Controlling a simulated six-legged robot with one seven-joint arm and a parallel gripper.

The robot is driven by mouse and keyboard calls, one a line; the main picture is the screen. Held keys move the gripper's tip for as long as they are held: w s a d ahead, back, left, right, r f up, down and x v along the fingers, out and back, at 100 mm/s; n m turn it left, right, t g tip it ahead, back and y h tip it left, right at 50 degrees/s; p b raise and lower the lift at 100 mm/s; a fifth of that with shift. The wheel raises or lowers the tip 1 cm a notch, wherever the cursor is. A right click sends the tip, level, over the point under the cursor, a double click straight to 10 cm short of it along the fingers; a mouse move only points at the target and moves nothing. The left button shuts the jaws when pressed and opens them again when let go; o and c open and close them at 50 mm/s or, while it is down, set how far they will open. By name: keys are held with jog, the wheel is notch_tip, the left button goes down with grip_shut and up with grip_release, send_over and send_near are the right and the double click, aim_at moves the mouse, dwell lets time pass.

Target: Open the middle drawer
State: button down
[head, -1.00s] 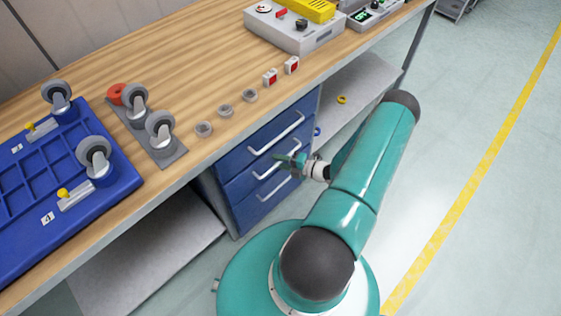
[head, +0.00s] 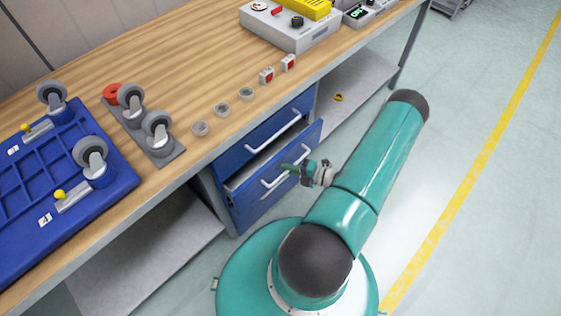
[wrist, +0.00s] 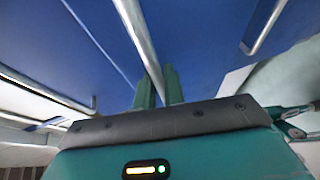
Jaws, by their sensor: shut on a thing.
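The blue drawer unit hangs under the workbench. The middle drawer (head: 246,207) is pulled partly out, and a gap into its inside shows behind its front. Its pale bar handle (head: 274,186) runs along the front and also shows in the wrist view (wrist: 139,35). My gripper (head: 291,168) is at this handle. In the wrist view its two green fingers (wrist: 158,88) stand on either side of the bar, shut on it. The top drawer (head: 255,137) is closed, with its own handle (head: 273,132). The bottom drawer is mostly hidden behind the pulled-out front.
The wooden benchtop (head: 150,75) carries a blue tray (head: 110,190) with casters, several grey rings and a control box (head: 290,30). A grey shelf (head: 355,85) with a yellow ring (head: 338,97) lies right of the drawers. The floor at the right is free.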

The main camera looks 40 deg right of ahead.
jog(key=s, duration=1.9)
jog(key=shift+s+d, duration=0.2)
jog(key=shift+s, duration=0.15)
jog(key=c, duration=1.5)
grip_release()
jog(key=shift+s+d, duration=0.1)
jog(key=v, duration=1.3)
jog(key=shift+s, duration=0.25)
jog(key=shift+d+r, duration=0.15)
